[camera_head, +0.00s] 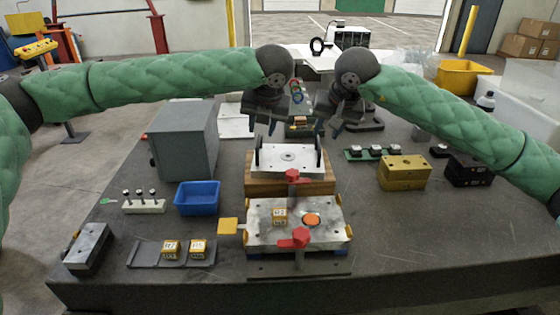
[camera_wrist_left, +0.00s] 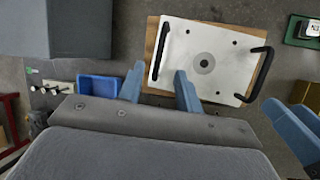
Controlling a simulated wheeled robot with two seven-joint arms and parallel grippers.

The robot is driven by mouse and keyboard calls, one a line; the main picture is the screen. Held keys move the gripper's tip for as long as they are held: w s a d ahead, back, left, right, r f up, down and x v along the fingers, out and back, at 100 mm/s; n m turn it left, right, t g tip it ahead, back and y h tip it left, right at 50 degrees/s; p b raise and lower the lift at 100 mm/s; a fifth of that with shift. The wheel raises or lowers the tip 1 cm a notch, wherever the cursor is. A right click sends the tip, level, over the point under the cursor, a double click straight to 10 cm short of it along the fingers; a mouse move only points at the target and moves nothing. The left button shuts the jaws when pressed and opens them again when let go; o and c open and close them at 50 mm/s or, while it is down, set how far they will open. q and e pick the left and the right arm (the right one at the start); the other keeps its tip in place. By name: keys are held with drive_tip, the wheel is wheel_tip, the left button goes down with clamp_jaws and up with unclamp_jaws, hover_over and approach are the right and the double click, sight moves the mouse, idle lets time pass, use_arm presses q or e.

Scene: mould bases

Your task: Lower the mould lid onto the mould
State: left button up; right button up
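The mould lid (camera_head: 290,158) is a pale metal plate with a round centre mark and a black handle at each side. It lies flat on a wooden block (camera_head: 290,187), and also shows in the left wrist view (camera_wrist_left: 220,62). The mould (camera_head: 262,236) is nearer, a metal block with red clamps, an orange disc and a yellow marked cube on top. My left gripper (camera_head: 262,128) is open and empty above and behind the lid's left side. My right gripper (camera_head: 328,130) is open and empty above and behind its right side. Neither touches a handle.
A blue bin (camera_head: 198,198) and a grey box (camera_head: 184,142) are left of the lid. A yellow block (camera_head: 404,173) is at right. The table's front right is clear.

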sight(258, 142)
use_arm(q)
drive_tip(key=shift+a+f, duration=0.1)
drive_tip(key=shift+a, duration=0.05)
use_arm(e)
drive_tip(key=shift+a+f, duration=0.1)
